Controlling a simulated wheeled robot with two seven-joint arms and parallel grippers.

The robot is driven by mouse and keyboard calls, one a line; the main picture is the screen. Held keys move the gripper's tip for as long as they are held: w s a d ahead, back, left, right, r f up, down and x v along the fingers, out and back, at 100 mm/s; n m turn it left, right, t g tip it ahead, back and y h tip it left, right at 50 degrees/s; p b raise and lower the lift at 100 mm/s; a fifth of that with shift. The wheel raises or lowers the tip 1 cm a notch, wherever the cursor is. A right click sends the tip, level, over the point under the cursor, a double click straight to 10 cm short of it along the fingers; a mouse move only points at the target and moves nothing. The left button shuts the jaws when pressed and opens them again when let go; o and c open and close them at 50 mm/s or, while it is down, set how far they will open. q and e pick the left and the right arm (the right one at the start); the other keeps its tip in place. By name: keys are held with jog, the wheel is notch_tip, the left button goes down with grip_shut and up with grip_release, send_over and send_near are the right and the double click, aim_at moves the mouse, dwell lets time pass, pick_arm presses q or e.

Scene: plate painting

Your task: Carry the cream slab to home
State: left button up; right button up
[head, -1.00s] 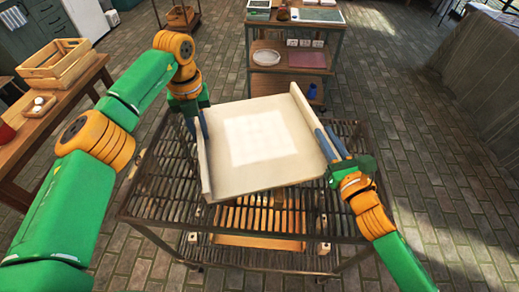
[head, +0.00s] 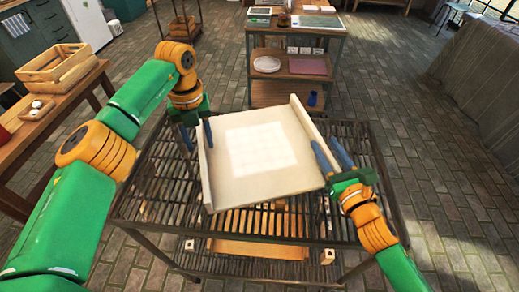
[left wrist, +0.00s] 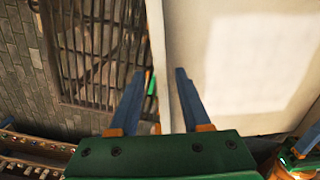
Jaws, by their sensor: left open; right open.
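The cream slab (head: 235,185), with a raised wall on its left and right sides and a paler square in its middle, appears to lie flat on a dark slatted rack (head: 160,200). My left gripper (head: 198,135) is open at the slab's left wall, one finger on each side of it. The left wrist view shows the open fingers (left wrist: 158,92) with the wall between them, apart from both. My right gripper (head: 332,155) is open at the slab's right wall, its fingers spread around it. The slab's underside is hidden.
A lower shelf of the rack holds a wooden board (head: 258,248). A wooden table with a crate (head: 57,68) stands at the left. A shelf unit (head: 295,40) stands behind the rack. The brick floor (head: 450,200) at the right is clear.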

pick_arm(q)
notch_tip(320, 180, up, 7)
jog(key=shift+s+f, duration=0.1)
jog(key=shift+s, duration=0.05)
jog(key=shift+r, duration=0.2)
pick_arm(e)
jog(key=shift+s+d, duration=0.1)
jog(key=shift+s, duration=0.2)
jog(key=v, duration=1.1)
jog(key=shift+s, duration=0.25)
